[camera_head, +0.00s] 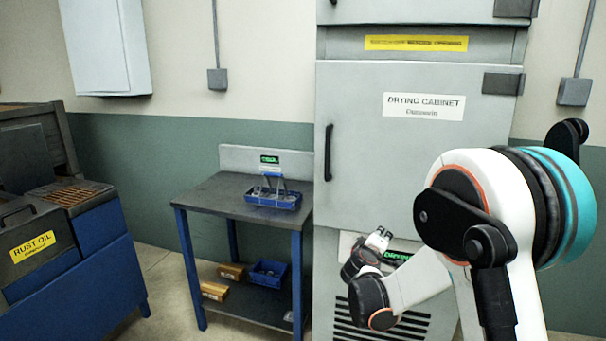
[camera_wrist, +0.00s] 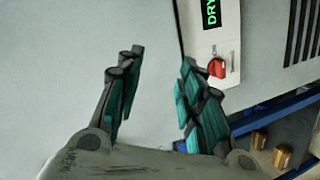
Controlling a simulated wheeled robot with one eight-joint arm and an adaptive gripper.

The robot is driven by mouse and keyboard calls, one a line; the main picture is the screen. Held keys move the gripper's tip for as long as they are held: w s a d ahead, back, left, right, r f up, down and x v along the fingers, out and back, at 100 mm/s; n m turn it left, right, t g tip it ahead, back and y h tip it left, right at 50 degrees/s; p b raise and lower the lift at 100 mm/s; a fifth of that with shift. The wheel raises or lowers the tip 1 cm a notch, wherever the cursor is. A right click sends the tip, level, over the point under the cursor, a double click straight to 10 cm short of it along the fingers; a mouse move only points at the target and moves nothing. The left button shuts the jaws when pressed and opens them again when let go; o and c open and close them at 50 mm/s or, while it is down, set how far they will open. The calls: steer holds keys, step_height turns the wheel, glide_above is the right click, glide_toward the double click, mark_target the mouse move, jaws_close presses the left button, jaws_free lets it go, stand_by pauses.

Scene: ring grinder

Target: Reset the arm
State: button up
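My gripper (camera_wrist: 159,60) shows in the wrist view with its two dark, teal-padded fingers apart. Nothing is between the fingers. The pale grey front of the drying cabinet (camera_wrist: 65,60) lies beyond them. In the head view my white arm with its teal band is folded at the right, and its far end hangs low before the lower part of the drying cabinet (camera_head: 375,165). The fingers cannot be made out clearly there. The cabinet's main door is shut, with a black handle (camera_head: 328,152) on its left side.
A dark-topped blue table (camera_head: 215,196) stands left of the cabinet, with a blue tray (camera_head: 273,199) on it and small boxes on its lower shelf. A rust oil tank (camera_head: 35,246) is at far left. A red switch (camera_wrist: 217,68) sits by the cabinet's green display (camera_wrist: 211,12).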

steer(key=s+d+r+m+g+y, duration=0.1)
steer(key=s+r+m, duration=0.15)
steer(key=s, duration=0.45)
steer(key=s+d+r+m+g, duration=0.1)
steer(key=s+r+g, duration=0.1)
steer(key=s+r, duration=0.35)
steer(key=s+r+m+g+y, duration=0.1)
steer(key=s+r+m, duration=0.1)
steer(key=s, duration=0.7)
steer(key=s+a+f+m+g+y, duration=0.1)
steer(key=s+a+f+y, duration=0.1)
steer(key=s, duration=0.9)
steer(key=s+a+f+m+g+y, duration=0.1)
steer(key=s+a+f+y, duration=0.1)
steer(key=s, duration=0.9)
steer(key=shift+s+a+m, duration=0.3)
steer(key=shift+a+m, duration=0.05)
steer(key=shift+a, duration=0.2)
